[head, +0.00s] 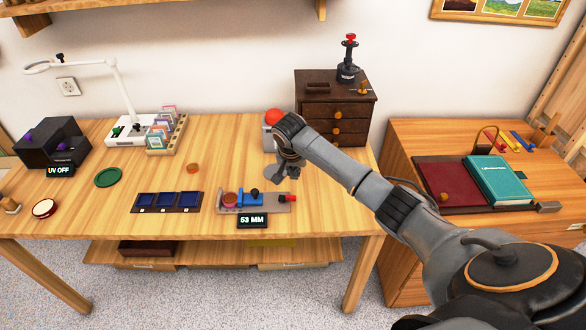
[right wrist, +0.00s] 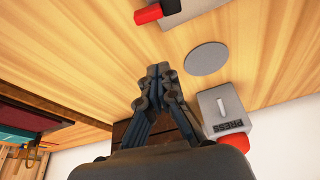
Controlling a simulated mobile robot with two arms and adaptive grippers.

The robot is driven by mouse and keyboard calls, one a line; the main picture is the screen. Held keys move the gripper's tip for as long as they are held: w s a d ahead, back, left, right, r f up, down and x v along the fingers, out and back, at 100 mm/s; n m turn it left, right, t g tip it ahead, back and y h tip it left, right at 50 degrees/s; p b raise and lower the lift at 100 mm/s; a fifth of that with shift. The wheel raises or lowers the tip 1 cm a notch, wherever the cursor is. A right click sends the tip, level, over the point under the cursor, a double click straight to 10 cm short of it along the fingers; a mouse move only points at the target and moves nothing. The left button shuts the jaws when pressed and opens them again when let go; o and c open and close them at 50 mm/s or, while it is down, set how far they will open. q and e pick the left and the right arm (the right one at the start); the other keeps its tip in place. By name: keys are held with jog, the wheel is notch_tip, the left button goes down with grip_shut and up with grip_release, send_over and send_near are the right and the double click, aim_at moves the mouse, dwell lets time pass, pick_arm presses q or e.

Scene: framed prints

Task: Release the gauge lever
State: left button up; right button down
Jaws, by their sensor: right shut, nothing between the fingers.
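The gauge (head: 270,208) is a grey plate with blue jaws (head: 248,199) near the table's front edge. A round reddish piece (head: 229,199) sits at its left end; I cannot tell whether the jaws touch it. Its display (head: 252,220) reads 53 MM. A lever with a red tip (head: 292,198) is at the gauge's right end. A red and black part of it shows at the top of the right wrist view (right wrist: 150,13). My right gripper (head: 281,178) is shut and empty, above and behind the gauge's right end, apart from the lever. My left gripper is out of view.
A grey press block (right wrist: 224,110) marked PRESS with a red top stands beside my right gripper, near a grey disc (right wrist: 207,58). A drawer chest (head: 335,105) is behind. A blue-celled tray (head: 167,201) lies left of the gauge.

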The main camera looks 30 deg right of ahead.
aim_at(287, 198)
jog(key=x, duration=0.4)
jog(key=shift+w+f, duration=0.1)
jog(key=shift+f, duration=0.15)
jog(key=shift+s+a+r+p, duration=0.1)
jog(key=shift+s+a+p, duration=0.75)
jog(key=shift+s, duration=0.2)
jog(key=shift+s+a, duration=0.4)
jog(key=shift+s, duration=0.05)
jog(key=shift+a, duration=0.1)
jog(key=shift+s+m+p, duration=0.1)
jog(key=shift+m+p, duration=0.2)
jog(key=shift+p, duration=0.25)
